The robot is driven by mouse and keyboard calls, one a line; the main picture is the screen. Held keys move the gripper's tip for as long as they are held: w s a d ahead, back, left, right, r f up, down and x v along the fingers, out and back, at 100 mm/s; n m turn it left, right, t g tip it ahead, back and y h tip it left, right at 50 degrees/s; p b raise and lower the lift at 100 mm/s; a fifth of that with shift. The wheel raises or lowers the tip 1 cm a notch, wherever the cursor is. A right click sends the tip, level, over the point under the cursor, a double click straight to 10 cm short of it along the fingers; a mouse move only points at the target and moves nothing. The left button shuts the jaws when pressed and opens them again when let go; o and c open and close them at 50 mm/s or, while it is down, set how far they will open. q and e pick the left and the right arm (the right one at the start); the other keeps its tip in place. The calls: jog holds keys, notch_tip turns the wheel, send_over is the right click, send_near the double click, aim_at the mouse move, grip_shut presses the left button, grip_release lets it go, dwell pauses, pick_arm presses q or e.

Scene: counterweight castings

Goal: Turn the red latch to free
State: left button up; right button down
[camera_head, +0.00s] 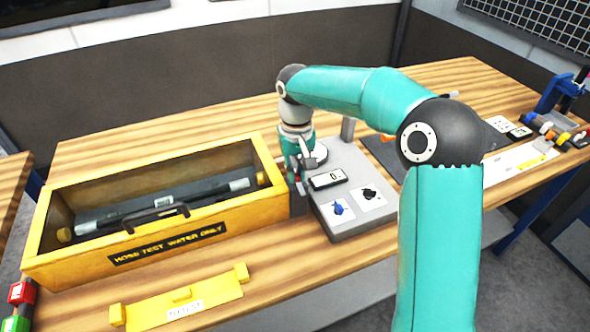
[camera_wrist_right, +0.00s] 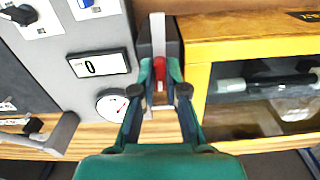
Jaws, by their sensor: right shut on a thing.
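The red latch (camera_wrist_right: 160,68) sits on a dark block (camera_wrist_right: 173,38) between the yellow box and the grey panel. A pale upright bar (camera_wrist_right: 157,35) stands just beyond it in the right wrist view. My right gripper (camera_wrist_right: 160,82) is shut on the red latch, with one finger on each side. In the head view my right gripper (camera_head: 300,170) reaches down at the box's right end, and only a little red shows there. The fingers hide part of the latch. My left gripper is not in view.
The yellow box (camera_head: 150,255), marked "HOSE TEST WATER ONLY", holds a dark hose under a clear cover. The grey panel (camera_head: 345,165) has a display (camera_head: 328,179) reading 0, a round gauge (camera_wrist_right: 112,104) and two knobs. A yellow bracket (camera_head: 185,305) lies in front.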

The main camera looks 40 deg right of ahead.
aim_at(296, 172)
jog(key=shift+w+r+n, duration=0.15)
jog(key=shift+n, duration=0.35)
jog(key=c, duration=1.2)
grip_release()
notch_tip(296, 172, up, 12)
